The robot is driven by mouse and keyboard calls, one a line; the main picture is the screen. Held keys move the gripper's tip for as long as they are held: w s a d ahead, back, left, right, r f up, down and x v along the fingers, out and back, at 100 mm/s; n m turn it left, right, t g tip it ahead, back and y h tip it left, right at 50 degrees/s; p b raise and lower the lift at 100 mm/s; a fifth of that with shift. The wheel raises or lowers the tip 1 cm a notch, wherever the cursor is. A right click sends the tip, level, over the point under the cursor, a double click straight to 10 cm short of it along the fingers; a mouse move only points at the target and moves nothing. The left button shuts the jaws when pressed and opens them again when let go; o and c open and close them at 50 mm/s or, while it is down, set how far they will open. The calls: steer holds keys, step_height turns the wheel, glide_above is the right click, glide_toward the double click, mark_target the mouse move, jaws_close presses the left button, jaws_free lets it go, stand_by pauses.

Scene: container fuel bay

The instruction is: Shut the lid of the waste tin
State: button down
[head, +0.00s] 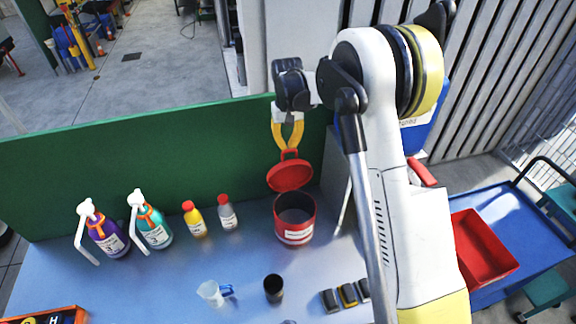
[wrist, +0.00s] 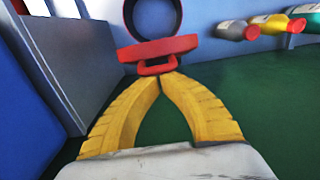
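The red waste tin (head: 296,228) stands on the bench near the green back panel, its dark mouth open. Its red lid (head: 290,176) is raised at the tin's back edge, with a small handle loop on its far edge. My gripper (head: 289,150) is above and behind the lid, its yellow fingers pointing down at the handle. In the wrist view the fingertips (wrist: 161,77) come together right at the handle (wrist: 156,66), with the lid (wrist: 158,48) and tin (wrist: 152,15) beyond. The fingers look shut with nothing clearly between them; whether they touch the handle I cannot tell.
Purple (head: 107,236) and teal (head: 152,230) spray bottles, a yellow bottle (head: 195,220) and a grey bottle (head: 227,213) stand left of the tin. A clear jug (head: 213,293) and black cup (head: 273,288) stand in front. A blue cart with a red tray (head: 480,255) is at right.

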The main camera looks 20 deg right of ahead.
steer(key=shift+s+b, duration=0.35)
steer(key=shift+s, duration=1)
step_height(320, 180, up, 9)
steer(key=s+p, duration=0.2)
steer(key=p, duration=0.2)
steer(key=s+f+t+b, duration=0.3)
steer(key=s+f+b, duration=0.8)
steer(key=s+b, duration=0.3)
steer(key=s+f+t+b, duration=0.4)
steer(key=s+f+b, duration=0.6)
steer(key=s+b, duration=0.4)
steer(key=b, duration=0.3)
steer(key=shift+f+b, duration=0.3)
steer(key=shift+f, duration=0.1)
